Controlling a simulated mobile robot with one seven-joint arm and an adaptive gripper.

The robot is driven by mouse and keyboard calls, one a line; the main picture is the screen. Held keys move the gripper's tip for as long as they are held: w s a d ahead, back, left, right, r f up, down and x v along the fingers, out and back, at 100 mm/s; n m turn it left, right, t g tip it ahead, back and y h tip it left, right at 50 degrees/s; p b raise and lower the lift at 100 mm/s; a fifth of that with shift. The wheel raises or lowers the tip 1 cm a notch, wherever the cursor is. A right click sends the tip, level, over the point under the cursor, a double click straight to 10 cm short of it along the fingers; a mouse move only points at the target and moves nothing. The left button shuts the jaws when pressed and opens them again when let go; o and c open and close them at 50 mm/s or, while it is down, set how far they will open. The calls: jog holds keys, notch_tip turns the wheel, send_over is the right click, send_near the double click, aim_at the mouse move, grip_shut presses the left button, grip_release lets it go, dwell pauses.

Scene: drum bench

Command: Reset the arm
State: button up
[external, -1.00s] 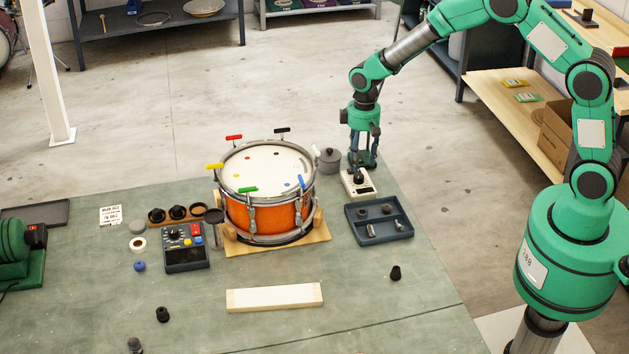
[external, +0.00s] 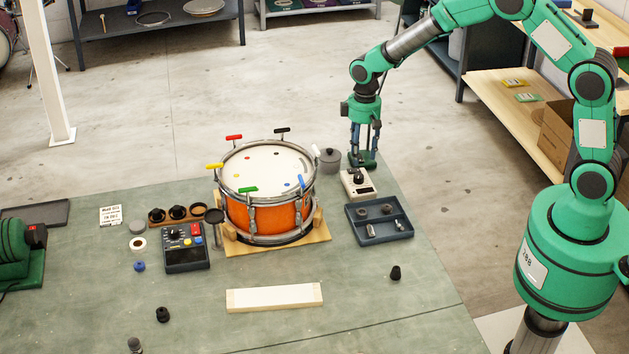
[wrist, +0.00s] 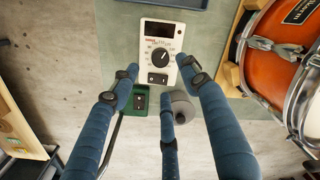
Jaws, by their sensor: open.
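My arm reaches in from the right of the external view. My gripper (external: 363,152) hangs fingers down at the far edge of the bench, just behind a small white meter box (external: 357,184) with a black knob. Its blue fingers are spread open with nothing between them. In the wrist view my gripper (wrist: 155,95) also shows open, and the white meter (wrist: 160,50) with its dial lies beyond the fingertips. A small green box (wrist: 139,101) and a grey round pot (wrist: 182,115) show below and between the fingers.
An orange drum (external: 266,205) with coloured-handled keys stands on a wooden stand, left of my gripper. A dark compartment tray (external: 379,222) holds small parts near the meter. The bench front has free room.

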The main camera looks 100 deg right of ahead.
jog(key=a+r+n+t+h, duration=0.15)
jog(key=a+r+n, duration=0.25)
jog(key=a+r, duration=2.1)
jog(key=s+a+r+n+t, duration=0.1)
jog(key=s+a+r, duration=0.25)
jog(key=a, duration=0.45)
jog(key=s+a+r+n+t, duration=0.1)
jog(key=s+a+r, duration=0.25)
jog(key=a, duration=0.35)
jog(key=s+a+n+t+y+b, duration=0.1)
jog(key=s+a+n, duration=0.1)
jog(key=s+a, duration=0.7)
jog(key=s, duration=0.4)
jog(key=shift+s+a+r+t, duration=0.15)
jog(key=shift+t, duration=0.2)
notch_tip(320, 180, down, 12)
jog(key=b, duration=1.2)
